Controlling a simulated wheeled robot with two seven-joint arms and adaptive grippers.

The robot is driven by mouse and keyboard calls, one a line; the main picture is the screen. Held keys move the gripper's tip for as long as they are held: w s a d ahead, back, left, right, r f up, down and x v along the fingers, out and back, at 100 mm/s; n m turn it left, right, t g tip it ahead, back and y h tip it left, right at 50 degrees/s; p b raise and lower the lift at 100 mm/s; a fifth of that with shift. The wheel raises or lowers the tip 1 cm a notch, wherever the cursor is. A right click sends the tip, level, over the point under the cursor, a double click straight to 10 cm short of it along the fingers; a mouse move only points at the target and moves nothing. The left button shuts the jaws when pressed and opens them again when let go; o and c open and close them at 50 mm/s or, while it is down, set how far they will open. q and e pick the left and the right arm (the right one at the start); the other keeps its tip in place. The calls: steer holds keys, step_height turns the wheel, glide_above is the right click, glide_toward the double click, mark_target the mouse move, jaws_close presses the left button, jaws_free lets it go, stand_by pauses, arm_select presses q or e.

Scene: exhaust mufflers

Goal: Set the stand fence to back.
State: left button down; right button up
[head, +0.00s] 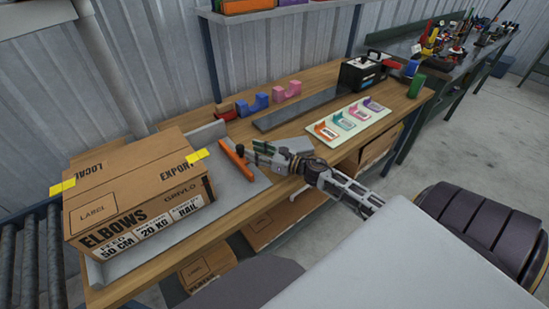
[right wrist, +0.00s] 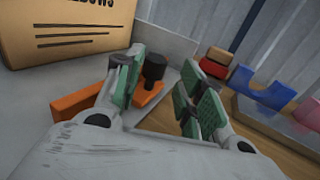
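The orange fence bar (head: 236,164) lies on the grey stand plate (head: 247,187), to the right of the cardboard box. In the right wrist view the orange fence (right wrist: 82,101) runs behind my left-hand finger, and a black knob (right wrist: 154,68) stands up on it. My right gripper (head: 257,151) is at the fence's far end. Its green-padded fingers (right wrist: 163,92) are apart, with the knob showing between them, close to the left-hand finger. I cannot tell whether they touch. My left gripper is out of view.
A large cardboard box (head: 140,190) fills the stand's left side. Blue (head: 253,104) and pink (head: 287,91) cradles and a dark plate (head: 300,108) lie farther right. A pale tray (head: 350,124) holds several coloured pieces. A black device (head: 361,72) stands behind.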

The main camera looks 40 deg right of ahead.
steer(key=shift+v, duration=3.65)
